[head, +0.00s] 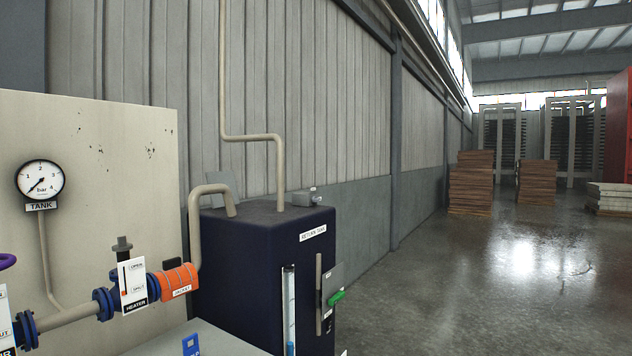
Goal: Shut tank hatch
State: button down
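The dark navy tank (255,270) stands left of centre against the wall, with a "RETURN TANK" label (313,233) near its top edge. On its right-hand face a grey plate (333,278) with a green handle (337,298) stands out at an angle beside a narrow vertical grey bar (318,292). I cannot tell for sure whether this plate is the hatch or how far open it is. Another grey plate (222,184) stands tilted up at the rear of the tank top, partly behind a pipe. My gripper is not in view.
A beige panel with a pressure gauge (40,180) stands at left. Before it run pipes with an orange jacket (179,281) and a heater valve (133,283). A sight tube (289,310) is on the tank. The floor at right is clear up to the wood stacks (471,184).

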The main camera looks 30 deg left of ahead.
aim_at(227, 176)
jog(key=u, duration=0.25)
jog(key=k, duration=0.15)
jog(key=z, duration=0.7)
jog(key=i, duration=1.9)
jog(key=u, duration=0.4)
jog(key=i, duration=2)
jog(key=u, duration=0.35)
jog(key=i, duration=1.95)
jog(key=u, duration=0.35)
jog(key=i, duration=2.05)
jog(key=u, duration=0.7)
jog(key=i, duration=1.25)
jog(key=u, duration=1.5)
jog(key=i, duration=0.9)
jog(key=u, duration=1.65)
jog(key=i, duration=0.95)
jog(key=u, duration=0.45)
